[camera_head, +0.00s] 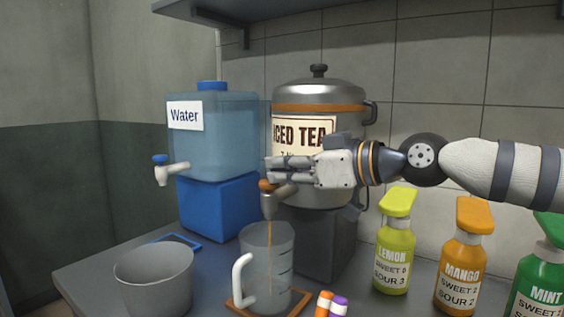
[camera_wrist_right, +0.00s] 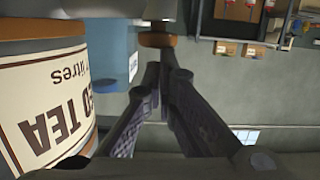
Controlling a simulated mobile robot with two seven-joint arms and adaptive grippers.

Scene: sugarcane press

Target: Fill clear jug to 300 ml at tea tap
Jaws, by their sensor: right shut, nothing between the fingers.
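A silver iced tea urn (camera_head: 319,95) stands on a dark block at the back. Its tap (camera_head: 278,198) has an orange-brown handle (camera_head: 267,185), and a thin brown stream runs down from it. The clear jug (camera_head: 266,256) with a white handle stands upright under the tap on an orange-brown square base (camera_head: 241,304); the stream falls into it. The liquid level is too faint to read. My right gripper (camera_head: 272,170) is shut and empty, its fingertips just above the tap handle; whether they touch cannot be told. In the right wrist view its fingers (camera_wrist_right: 165,75) meet near an orange-brown part. My left gripper is not in view.
A blue water tank (camera_head: 213,135) with a white tap stands left of the urn on a blue block (camera_head: 219,205). A grey bucket (camera_head: 154,283) is at front left. Lemon (camera_head: 394,254), mango (camera_head: 460,271) and mint (camera_head: 541,281) bottles stand at right.

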